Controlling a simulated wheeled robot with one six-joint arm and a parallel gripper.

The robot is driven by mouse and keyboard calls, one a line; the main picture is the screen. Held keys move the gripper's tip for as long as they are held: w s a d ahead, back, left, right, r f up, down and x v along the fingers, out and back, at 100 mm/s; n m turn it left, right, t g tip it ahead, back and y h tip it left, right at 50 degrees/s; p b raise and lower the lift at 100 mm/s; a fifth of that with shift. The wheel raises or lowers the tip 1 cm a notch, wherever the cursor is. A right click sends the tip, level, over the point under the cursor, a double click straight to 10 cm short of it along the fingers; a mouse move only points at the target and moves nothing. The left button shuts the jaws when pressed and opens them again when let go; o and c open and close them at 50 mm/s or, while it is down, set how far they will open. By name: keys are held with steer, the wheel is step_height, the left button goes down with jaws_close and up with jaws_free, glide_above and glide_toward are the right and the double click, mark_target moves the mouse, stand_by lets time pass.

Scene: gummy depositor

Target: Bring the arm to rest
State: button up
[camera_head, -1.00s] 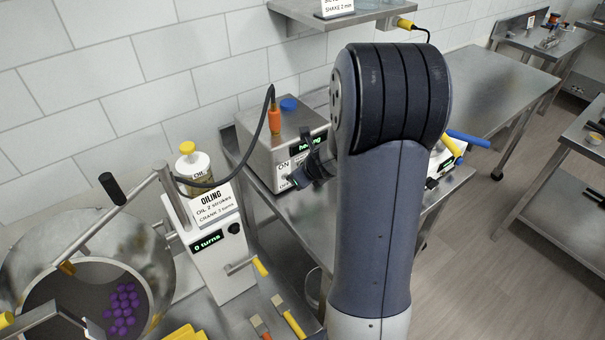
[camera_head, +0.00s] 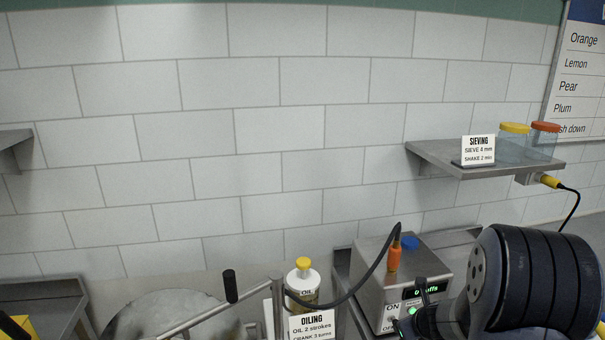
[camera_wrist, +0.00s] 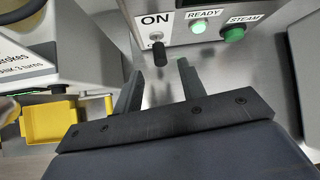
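My gripper (camera_wrist: 158,82) shows in the wrist view with its two dark fingers apart and nothing between them. It is close in front of the steam box (camera_wrist: 275,48), with the black ON/OFF lever (camera_wrist: 160,53) just beyond the fingertips. Whether a finger touches the lever is unclear. In the head view my arm fills the lower right corner, and the steam box (camera_head: 374,282) stands left of it. The gripper is only partly visible there, dark against the box front. The box display (camera_head: 425,290) is lit green and seems to read "0 puffs".
An oil bottle (camera_head: 303,282) with a yellow cap and an OILING card (camera_head: 312,325) are left of the box. A black hose arches from the box's orange fitting (camera_head: 394,256). A wall shelf (camera_head: 440,156) holds a SIEVING card and jars. A yellow bin (camera_wrist: 50,122) is at lower left.

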steer(key=x, duration=0.7)
steer(key=shift+w+f, duration=0.2)
steer(key=shift+f, duration=0.05)
steer(key=v, duration=1.1)
steer(key=x, duration=1.1)
steer(key=shift+a, duration=0.1)
steer(key=shift+f+b, duration=0.3)
steer(key=shift+b, duration=0.35)
steer(key=shift+s+t+b, duration=0.15)
steer(key=shift+t+b, duration=0.25)
steer(key=shift+b, duration=0.45)
steer(key=t+b, duration=0.2)
steer(key=b, duration=0.5)
steer(key=f+t+y+b, duration=0.1)
steer(key=t+b, duration=0.1)
steer(key=b, duration=0.6)
steer(key=shift+s+f+t+b, duration=0.1)
steer(key=shift+f+t+b, duration=0.2)
steer(key=t+b, duration=0.1)
steer(key=b, duration=0.2)
steer(key=shift+f, duration=0.25)
